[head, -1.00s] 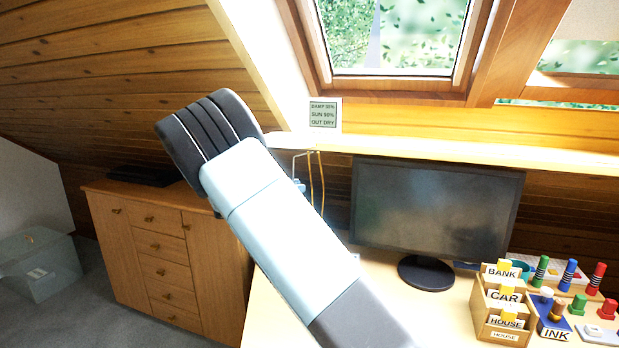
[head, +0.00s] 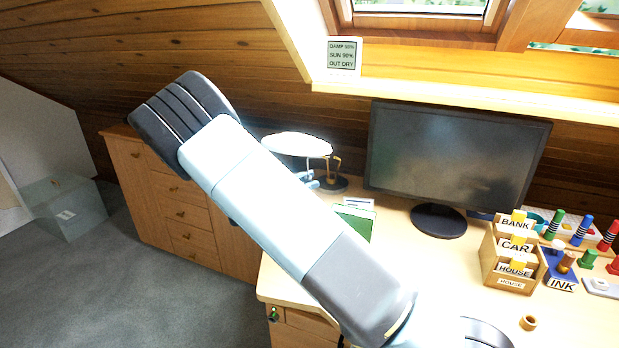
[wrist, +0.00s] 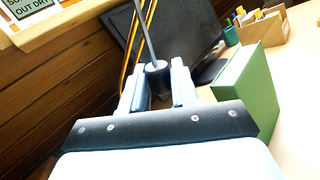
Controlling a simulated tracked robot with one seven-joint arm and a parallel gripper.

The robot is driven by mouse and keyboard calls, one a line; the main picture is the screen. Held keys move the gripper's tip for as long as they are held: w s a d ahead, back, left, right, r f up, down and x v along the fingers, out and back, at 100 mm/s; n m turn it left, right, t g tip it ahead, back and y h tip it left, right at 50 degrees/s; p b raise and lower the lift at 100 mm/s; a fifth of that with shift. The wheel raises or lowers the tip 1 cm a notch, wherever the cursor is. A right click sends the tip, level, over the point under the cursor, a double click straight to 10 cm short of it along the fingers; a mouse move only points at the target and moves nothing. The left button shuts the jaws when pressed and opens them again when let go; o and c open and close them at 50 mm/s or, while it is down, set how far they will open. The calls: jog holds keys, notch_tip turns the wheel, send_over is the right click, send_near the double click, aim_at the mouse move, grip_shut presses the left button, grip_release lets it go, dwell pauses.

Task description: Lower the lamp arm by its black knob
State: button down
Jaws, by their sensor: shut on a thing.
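The desk lamp stands at the back of the desk, left of the monitor. Its white shade (head: 297,144) and folded yellow arm (head: 335,164) show in the head view, above a dark round base. In the wrist view the black knob (wrist: 157,76) sits between the two pale fingers of my gripper (wrist: 158,88), with a grey rod rising from it. My gripper (head: 309,181) is shut on the knob. In the head view the knob is too small or hidden to make out. The yellow arm bars (wrist: 136,48) lean just behind the knob in the wrist view.
A green box (head: 355,221) stands close to my gripper; it also shows on the right in the wrist view (wrist: 250,98). The monitor (head: 455,160) is behind and right. A letter sorter (head: 510,265) and ink items stand farther right. The desk front is mostly clear.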

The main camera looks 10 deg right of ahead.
jog(key=shift+s+a+f, duration=0.15)
jog(key=shift+s+f, duration=0.05)
jog(key=shift+f, duration=0.1)
jog(key=c, duration=1.2)
grip_release()
jog(key=shift+o, duration=1.1)
jog(key=shift+r, duration=0.15)
jog(key=v, duration=1.3)
jog(key=shift+a, duration=0.4)
